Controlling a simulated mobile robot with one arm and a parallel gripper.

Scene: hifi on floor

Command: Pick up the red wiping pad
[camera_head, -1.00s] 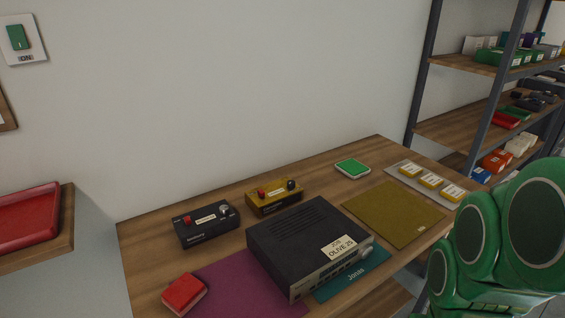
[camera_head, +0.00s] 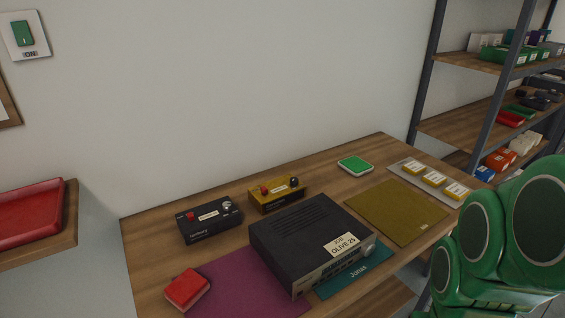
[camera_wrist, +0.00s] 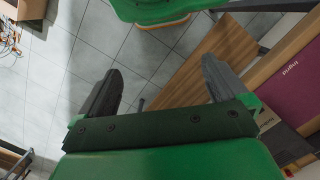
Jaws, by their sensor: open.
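The red wiping pad (camera_head: 187,288) is a small red block at the near left of the wooden table (camera_head: 150,240). It rests partly on the left edge of the purple mat (camera_head: 240,285). In the wrist view my gripper (camera_wrist: 160,85) is open and empty, with its two dark fingers spread. It points at the tiled floor beside the table, away from the pad. The pad does not show in the wrist view. The gripper is outside the head view, where only my green arm shows at the right.
A dark hifi unit (camera_head: 305,240) stands mid-table, partly on purple and teal mats. Behind are a black box (camera_head: 209,220) and a yellow box (camera_head: 278,194) with knobs. A green pad (camera_head: 355,164) and an olive mat (camera_head: 397,212) lie right. A red tray (camera_head: 28,215) sits on a left shelf.

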